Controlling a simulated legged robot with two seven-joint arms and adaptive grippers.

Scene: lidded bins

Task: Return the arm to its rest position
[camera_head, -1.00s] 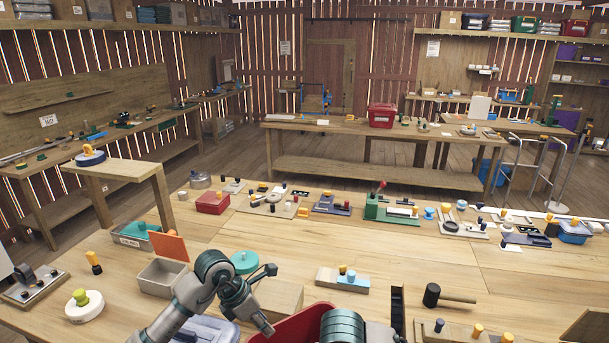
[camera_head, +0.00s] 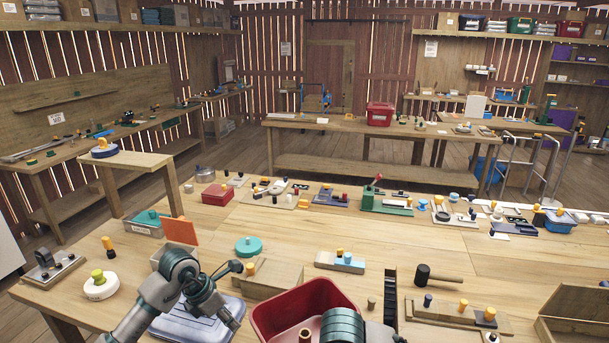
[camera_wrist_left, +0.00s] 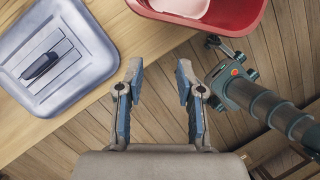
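My left gripper (camera_head: 238,296) is open and empty in the head view, above the bench beside the red bin. In the left wrist view its two blue-padded fingers (camera_wrist_left: 160,72) are spread, with nothing between them and the plank floor below. The red open bin (camera_head: 264,317) stands right of it at the bench's near side and also shows in the left wrist view (camera_wrist_left: 205,25). A bin with a blue-grey lid (camera_head: 172,326) lies below and left of it. My right arm (camera_head: 343,326) shows only in part at the bottom edge, and its gripper cannot be made out clearly.
A grey bin (camera_head: 160,255) with a raised orange lid (camera_head: 181,230), a wooden box (camera_head: 268,280) and a teal round lid (camera_head: 249,246) stand beyond the left gripper. A black mallet (camera_head: 423,274) and an open wooden box (camera_head: 570,310) lie to the right. Several small parts line the bench's far side.

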